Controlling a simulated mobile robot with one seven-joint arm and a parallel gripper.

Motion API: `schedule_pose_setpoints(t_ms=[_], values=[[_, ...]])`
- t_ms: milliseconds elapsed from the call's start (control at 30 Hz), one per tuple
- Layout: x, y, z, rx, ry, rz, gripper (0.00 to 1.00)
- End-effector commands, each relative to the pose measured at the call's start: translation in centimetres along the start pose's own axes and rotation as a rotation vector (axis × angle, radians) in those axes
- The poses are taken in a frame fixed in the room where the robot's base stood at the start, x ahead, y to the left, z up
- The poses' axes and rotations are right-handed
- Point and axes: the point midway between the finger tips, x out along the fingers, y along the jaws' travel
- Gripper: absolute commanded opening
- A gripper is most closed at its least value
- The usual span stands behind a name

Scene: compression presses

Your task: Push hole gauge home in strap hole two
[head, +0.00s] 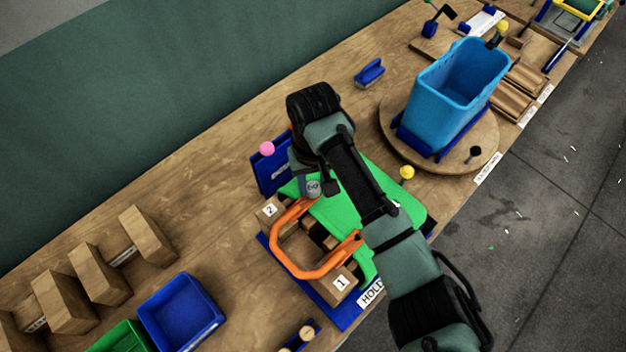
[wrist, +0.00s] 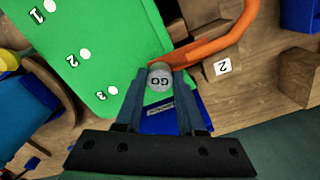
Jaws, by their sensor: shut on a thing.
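The hole gauge (wrist: 159,79) is a grey round piece marked GO, between the fingertips of my gripper (wrist: 158,92), which is shut on it. It also shows in the head view (head: 313,187), low under my wrist. The green strap (wrist: 110,40) carries white round spots numbered 1, 2 and 3. Strap hole two (wrist: 84,54) is the middle one in the wrist view. The gauge is by the strap's edge, to the right of the numbered row and apart from hole two. In the head view my arm hides much of the strap (head: 408,200) and its holes.
An orange clamp handle (head: 292,270) arches beside the strap, near wooden blocks labelled 1 (head: 341,283) and 2 (head: 270,210). A blue stand (head: 268,176) is behind the gauge. A blue bin (head: 452,90) stands on a round board at right. The bench is clear at back left.

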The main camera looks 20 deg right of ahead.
Motion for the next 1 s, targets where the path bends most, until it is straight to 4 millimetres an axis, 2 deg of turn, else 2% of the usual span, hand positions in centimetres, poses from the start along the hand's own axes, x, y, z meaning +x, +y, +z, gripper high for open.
schedule_pose_setpoints(t_ms=[633,667,700,833,1000], values=[[1.7,0.0,0.0,0.0,-0.001,0.0,0.0],[1.6,0.0,0.0,-0.001,0.0,0.0,0.42],[1.6,0.0,0.0,-0.001,0.0,0.0,0.49],[1.6,0.0,0.0,0.0,0.0,0.0,0.72],[1.6,0.0,0.0,0.0,0.0,0.0,0.73]])
